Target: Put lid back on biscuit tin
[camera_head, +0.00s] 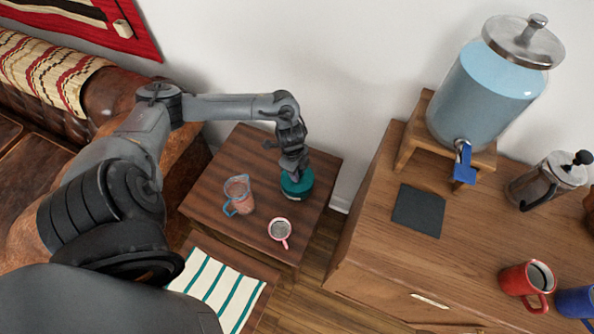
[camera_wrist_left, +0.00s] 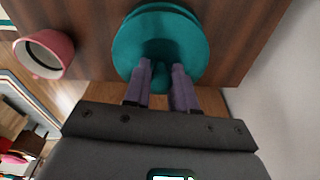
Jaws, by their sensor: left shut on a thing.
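The teal biscuit tin (camera_head: 297,187) stands on the small dark wooden side table, near its right side. My left gripper (camera_head: 295,170) reaches down over it from above. In the left wrist view, my left gripper (camera_wrist_left: 162,76) has its two fingers on either side of the small teal knob of the round lid (camera_wrist_left: 160,32), shut on it. The lid lies over the tin, with teal rims showing close together at its edge. I cannot tell whether it is fully seated. The gripper hides part of the tin's top in the head view. My right gripper is not in view.
On the side table (camera_head: 240,150) stand a glass jug (camera_head: 238,194) with a blue handle and a pink mug (camera_head: 280,231), which also shows in the left wrist view (camera_wrist_left: 45,54). A wooden cabinet with a drinks dispenser (camera_head: 485,95) stands to the right. A wall is behind.

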